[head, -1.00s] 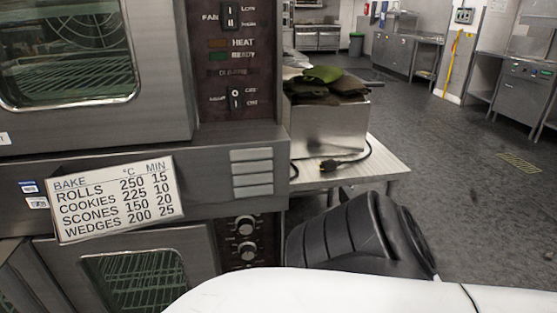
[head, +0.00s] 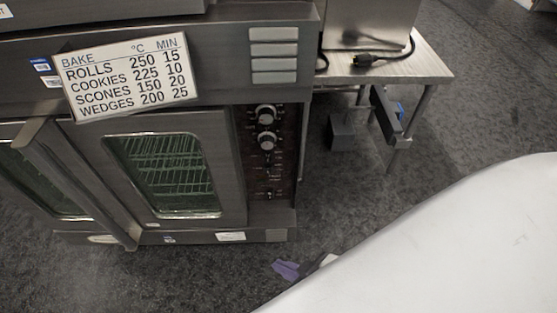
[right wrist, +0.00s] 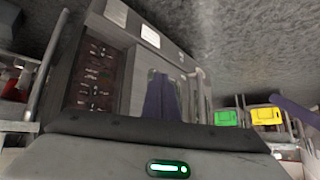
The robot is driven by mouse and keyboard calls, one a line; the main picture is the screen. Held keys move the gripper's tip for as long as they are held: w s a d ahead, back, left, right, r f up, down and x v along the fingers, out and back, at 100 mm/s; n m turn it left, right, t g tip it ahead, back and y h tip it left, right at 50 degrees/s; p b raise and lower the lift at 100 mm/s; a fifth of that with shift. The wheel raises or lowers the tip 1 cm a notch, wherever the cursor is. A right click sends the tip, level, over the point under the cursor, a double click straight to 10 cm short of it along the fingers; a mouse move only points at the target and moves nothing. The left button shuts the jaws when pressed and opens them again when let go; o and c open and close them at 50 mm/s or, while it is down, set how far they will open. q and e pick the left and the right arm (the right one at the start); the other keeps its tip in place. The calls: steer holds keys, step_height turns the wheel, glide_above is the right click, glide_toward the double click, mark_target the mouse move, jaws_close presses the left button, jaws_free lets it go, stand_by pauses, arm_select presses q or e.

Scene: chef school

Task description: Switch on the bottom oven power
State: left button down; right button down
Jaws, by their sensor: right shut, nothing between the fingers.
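The bottom oven's dark control panel (head: 258,178) is right of its glass door in the head view. It has two round knobs (head: 266,128) at the top and small switches below. One small switch (head: 269,193) sits low on the panel; its position is too small to read. The panel (right wrist: 90,78) also shows at the left in the right wrist view. My right gripper (head: 286,269) is low in the head view, below and in front of the oven. Its purple fingers (right wrist: 161,92) are shut and empty, apart from the panel. My left gripper is not in view.
The bottom oven door (head: 165,175) is closed, with a protruding handle to its left. A bake-times sign (head: 125,77) hangs above. A metal table (head: 400,65) with a cable stands right of the oven. Floor in front is clear. Yellow (right wrist: 266,116) and green bins show in the wrist view.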

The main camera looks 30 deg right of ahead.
steer(key=shift+w, duration=0.1)
